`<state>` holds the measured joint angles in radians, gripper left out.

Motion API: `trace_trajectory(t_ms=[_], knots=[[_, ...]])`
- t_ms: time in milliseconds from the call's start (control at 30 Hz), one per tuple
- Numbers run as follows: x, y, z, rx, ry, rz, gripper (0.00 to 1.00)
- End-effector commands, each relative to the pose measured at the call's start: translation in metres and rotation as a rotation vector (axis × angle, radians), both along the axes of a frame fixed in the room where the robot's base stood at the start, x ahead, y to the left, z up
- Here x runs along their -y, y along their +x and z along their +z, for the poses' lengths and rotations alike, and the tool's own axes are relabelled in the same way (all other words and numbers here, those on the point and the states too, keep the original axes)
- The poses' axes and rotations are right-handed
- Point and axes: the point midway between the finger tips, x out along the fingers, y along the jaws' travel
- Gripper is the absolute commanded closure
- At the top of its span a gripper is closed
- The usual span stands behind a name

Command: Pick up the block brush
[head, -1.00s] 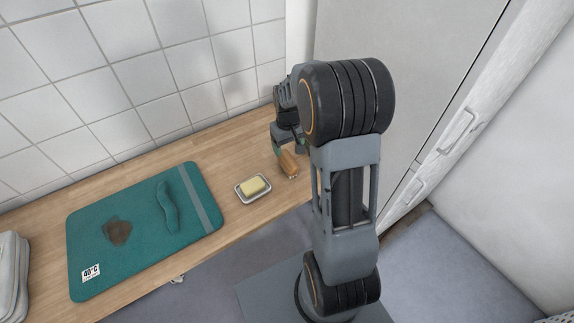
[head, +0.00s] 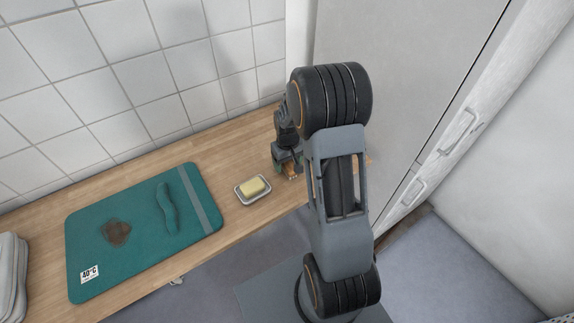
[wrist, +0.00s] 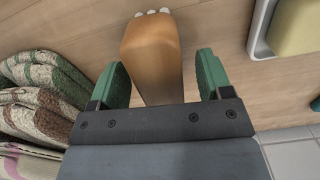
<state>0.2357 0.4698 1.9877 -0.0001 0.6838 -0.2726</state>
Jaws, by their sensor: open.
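The block brush (wrist: 152,55), an orange-brown wooden block with pale bristle tufts at its far end, lies on the wooden counter. In the wrist view it lies between the two green fingers of my gripper (wrist: 162,78), close to the left finger with a clearer gap on the right. My gripper is open. In the head view my gripper (head: 284,167) is low over the counter and hides most of the brush (head: 293,173). Whether the left finger touches the brush I cannot tell.
A soap dish (head: 241,197) with a yellow bar (head: 252,187) stands left of the gripper. Folded striped textiles (wrist: 40,95) are close on the left in the wrist view.

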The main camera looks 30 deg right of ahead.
Motion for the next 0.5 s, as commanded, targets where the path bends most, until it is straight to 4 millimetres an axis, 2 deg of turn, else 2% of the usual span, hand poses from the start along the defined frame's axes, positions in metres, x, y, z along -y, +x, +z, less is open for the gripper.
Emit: trace_trajectory(t_ms=[67,500], knots=[[0.0000,0.0000,0.0002,0.000,0.000,0.000,0.30],[-0.0001,0.0000,0.0005,0.000,0.000,0.000,0.72]])
